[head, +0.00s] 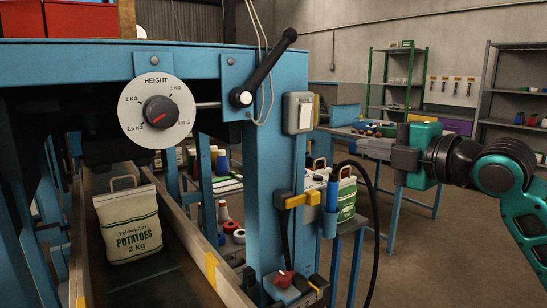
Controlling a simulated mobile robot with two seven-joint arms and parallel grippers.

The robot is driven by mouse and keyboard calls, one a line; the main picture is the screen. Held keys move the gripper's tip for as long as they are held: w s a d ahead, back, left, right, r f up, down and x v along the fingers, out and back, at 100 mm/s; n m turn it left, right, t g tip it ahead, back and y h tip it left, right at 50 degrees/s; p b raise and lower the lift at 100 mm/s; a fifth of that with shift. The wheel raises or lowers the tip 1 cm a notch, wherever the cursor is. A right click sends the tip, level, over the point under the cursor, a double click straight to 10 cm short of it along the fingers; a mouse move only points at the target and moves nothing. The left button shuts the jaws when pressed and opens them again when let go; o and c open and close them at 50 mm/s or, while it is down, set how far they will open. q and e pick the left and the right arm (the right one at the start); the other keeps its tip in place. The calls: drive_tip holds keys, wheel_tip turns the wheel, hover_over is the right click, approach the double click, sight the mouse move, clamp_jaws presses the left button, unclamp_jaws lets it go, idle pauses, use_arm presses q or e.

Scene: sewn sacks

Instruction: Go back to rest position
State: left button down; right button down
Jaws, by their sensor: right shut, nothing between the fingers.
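My right gripper (366,147) is at the right of the head view, its arm coming in from the right edge. It is shut and empty, with its fingers pointing left. It is in open air, to the right of the blue machine frame (266,190), and appears apart from it. My left gripper is not in view. A white sack marked "Potatoes 2 kg" (128,222) stands upright in the machine's channel at the lower left.
The machine carries a height dial (160,112), a black lever (268,70) and a white rocker switch (304,114). A second sack (347,198) stands behind the post. Metal shelves (398,80) stand at the back. Floor (425,265) at lower right looks clear.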

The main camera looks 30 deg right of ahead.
drive_tip(key=s+a+f+m+g, duration=0.1)
drive_tip(key=a+f+m+g, duration=0.15)
drive_tip(key=f, duration=0.75)
drive_tip(key=s+a+f+m+g+h, duration=0.1)
drive_tip(key=a+f+m+g, duration=0.15)
drive_tip(key=f, duration=0.65)
drive_tip(key=s+a+f+m+g, duration=0.1)
drive_tip(key=s+f+m+g, duration=0.2)
drive_tip(key=f, duration=0.7)
drive_tip(key=s+a+f+m+g, duration=0.6)
drive_tip(key=s+a+f+m, duration=0.45)
drive_tip(key=a, duration=0.55)
drive_tip(key=w+a+f+n+t+y, duration=0.1)
drive_tip(key=w+a+f+n+t, duration=0.1)
drive_tip(key=w+f+t, duration=0.4)
wheel_tip(320, 180, down, 5)
drive_tip(key=shift+r+t+y, duration=0.2)
drive_tip(key=shift+t+y, duration=0.1)
drive_tip(key=shift+t, duration=0.6)
